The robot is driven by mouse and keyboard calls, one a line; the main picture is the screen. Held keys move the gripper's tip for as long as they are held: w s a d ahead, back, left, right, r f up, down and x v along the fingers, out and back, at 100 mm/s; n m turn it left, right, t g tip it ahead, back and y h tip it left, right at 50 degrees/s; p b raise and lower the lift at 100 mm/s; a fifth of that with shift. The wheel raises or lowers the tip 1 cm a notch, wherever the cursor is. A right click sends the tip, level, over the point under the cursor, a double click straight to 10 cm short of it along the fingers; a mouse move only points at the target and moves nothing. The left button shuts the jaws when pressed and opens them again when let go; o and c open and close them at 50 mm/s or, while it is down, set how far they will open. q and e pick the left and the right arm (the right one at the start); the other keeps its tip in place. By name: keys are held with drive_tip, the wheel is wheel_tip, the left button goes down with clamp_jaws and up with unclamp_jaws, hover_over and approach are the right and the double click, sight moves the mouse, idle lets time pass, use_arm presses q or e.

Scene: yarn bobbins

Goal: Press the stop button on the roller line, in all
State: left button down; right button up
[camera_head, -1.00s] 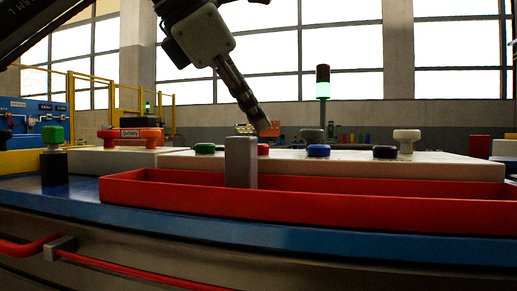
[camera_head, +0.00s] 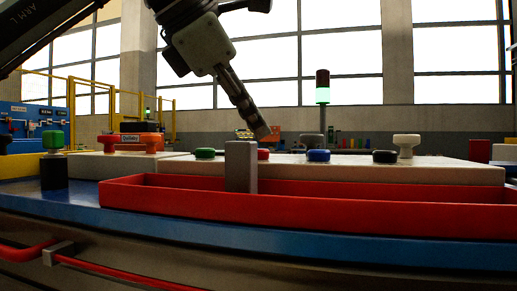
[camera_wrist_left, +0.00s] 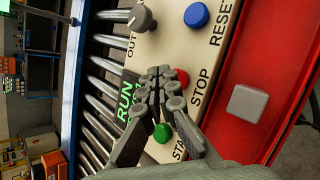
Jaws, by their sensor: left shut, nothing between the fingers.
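The stop button is a red knob on the pale control panel (camera_head: 450,172), and it shows low behind the grey post in the head view (camera_head: 264,154). In the left wrist view the red button (camera_wrist_left: 182,77) sits beside the word STOP, partly hidden by my fingers. My left gripper (camera_head: 262,133) is shut and empty, tilted down above the panel near the red button. A gap shows between fingertips and button in the head view. In the left wrist view the fingertips (camera_wrist_left: 161,78) overlap the button's edge; I cannot tell depth there. My right gripper is out of view.
Beside it are a green START button (camera_wrist_left: 162,132), a blue RESET button (camera_wrist_left: 196,15) and a grey knob (camera_wrist_left: 141,18). A grey post (camera_head: 240,167) stands at the red tray (camera_head: 170,194) in front. Rollers (camera_wrist_left: 104,65) run alongside.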

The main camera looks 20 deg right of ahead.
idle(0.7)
use_arm(q)
drive_tip(key=shift+f, duration=0.4)
drive_tip(key=shift+f+b, duration=0.6)
idle(0.5)
drive_tip(key=shift+r+p, duration=0.95)
drive_tip(key=shift+r, duration=0.05)
wheel_tip(320, 180, up, 5)
drive_tip(key=p, duration=0.4)
idle(0.8)
